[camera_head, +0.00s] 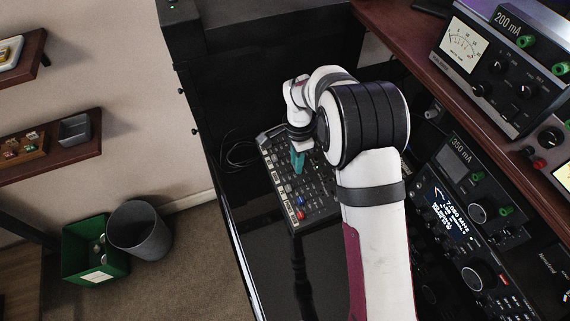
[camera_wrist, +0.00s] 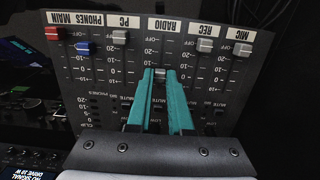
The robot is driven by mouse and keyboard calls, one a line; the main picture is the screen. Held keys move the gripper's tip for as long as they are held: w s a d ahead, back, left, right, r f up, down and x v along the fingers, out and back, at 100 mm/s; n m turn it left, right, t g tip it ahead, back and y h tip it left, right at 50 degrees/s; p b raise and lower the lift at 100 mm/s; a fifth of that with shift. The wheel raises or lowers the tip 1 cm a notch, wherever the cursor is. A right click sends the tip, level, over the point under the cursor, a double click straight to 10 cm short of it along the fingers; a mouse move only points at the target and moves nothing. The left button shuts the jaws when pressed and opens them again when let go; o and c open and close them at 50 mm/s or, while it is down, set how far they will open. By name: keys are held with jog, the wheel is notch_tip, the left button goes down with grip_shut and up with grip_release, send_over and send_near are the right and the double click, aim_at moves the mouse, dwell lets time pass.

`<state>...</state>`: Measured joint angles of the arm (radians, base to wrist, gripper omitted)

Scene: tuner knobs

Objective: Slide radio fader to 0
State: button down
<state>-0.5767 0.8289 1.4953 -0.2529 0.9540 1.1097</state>
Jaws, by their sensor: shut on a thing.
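The mixer panel (camera_head: 318,203) lies on the black desk. In the wrist view its lettering is upside down, and the RADIO fader (camera_wrist: 160,72) is in the middle column. The fader's small grey cap sits between my teal fingertips, roughly level with the 0 marks; its exact setting is hard to read. My gripper (camera_wrist: 160,76) is shut on this cap, and the fingers cover the lower part of the slot. In the head view my gripper (camera_head: 297,162) is over the mixer, with the fader hidden.
Beside RADIO are the grey REC cap (camera_wrist: 205,45) and grey PC cap (camera_wrist: 120,37). The MIC cap (camera_wrist: 242,50), blue PHONES cap (camera_wrist: 84,48) and red MAIN cap (camera_wrist: 54,33) stand further out. Radio equipment (camera_head: 468,225) lines the right side.

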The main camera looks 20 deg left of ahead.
jog(key=shift+w+d, duration=0.1)
jog(key=c, duration=0.8)
grip_release()
jog(key=shift+r, duration=0.1)
notch_tip(320, 180, up, 16)
jog(key=shift+f, duration=0.15)
